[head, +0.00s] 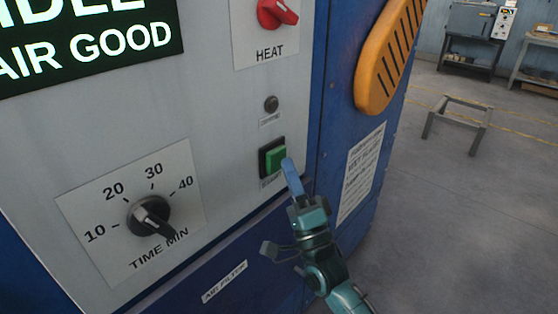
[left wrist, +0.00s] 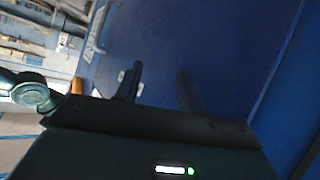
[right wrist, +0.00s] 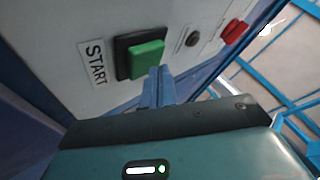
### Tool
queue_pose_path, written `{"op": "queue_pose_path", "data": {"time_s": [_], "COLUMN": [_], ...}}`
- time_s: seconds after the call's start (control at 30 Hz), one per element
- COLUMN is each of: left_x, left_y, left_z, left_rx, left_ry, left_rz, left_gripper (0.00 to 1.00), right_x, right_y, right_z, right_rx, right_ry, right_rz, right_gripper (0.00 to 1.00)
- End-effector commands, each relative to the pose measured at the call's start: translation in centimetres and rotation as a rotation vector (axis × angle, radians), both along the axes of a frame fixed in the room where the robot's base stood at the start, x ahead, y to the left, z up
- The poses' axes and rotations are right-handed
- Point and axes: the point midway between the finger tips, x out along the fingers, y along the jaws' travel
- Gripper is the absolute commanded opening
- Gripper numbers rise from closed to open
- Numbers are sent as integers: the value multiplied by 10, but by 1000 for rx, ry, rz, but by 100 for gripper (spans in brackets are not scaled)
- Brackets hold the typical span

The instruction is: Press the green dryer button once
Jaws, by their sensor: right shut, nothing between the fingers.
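The green dryer button (head: 276,157) sits in a black square frame on the grey panel, above a label that is hard to read in the head view. In the right wrist view the green button (right wrist: 146,59) is beside a label reading START. My right gripper (head: 289,166) is shut and empty, its fingertips at the button's lower right edge. In the right wrist view the shut fingertips (right wrist: 158,76) overlap the button's near corner; I cannot tell whether they touch it. My left gripper (left wrist: 157,80) is open and empty in the left wrist view, facing a dark blue surface.
The panel also has a red HEAT knob (head: 277,13), a small dark round fitting (head: 271,104), a time dial (head: 149,215) and a display reading AIR GOOD (head: 85,45). An orange slotted part (head: 388,60) sticks out at the right. Open floor lies right of the dryer.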

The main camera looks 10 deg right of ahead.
Motion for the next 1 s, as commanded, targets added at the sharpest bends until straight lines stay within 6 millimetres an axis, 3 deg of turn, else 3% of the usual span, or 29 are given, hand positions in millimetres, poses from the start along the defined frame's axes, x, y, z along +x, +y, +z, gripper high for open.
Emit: {"op": "queue_pose_path", "data": {"time_s": [1.0], "left_x": [1], "left_y": [0], "left_z": [-1], "left_rx": [-1], "left_ry": [-6], "left_rz": [0], "left_gripper": [40], "right_x": [8], "right_y": [6], "right_z": [0], "right_rx": [0], "right_ry": [0], "right_rz": [0], "right_gripper": [0]}}
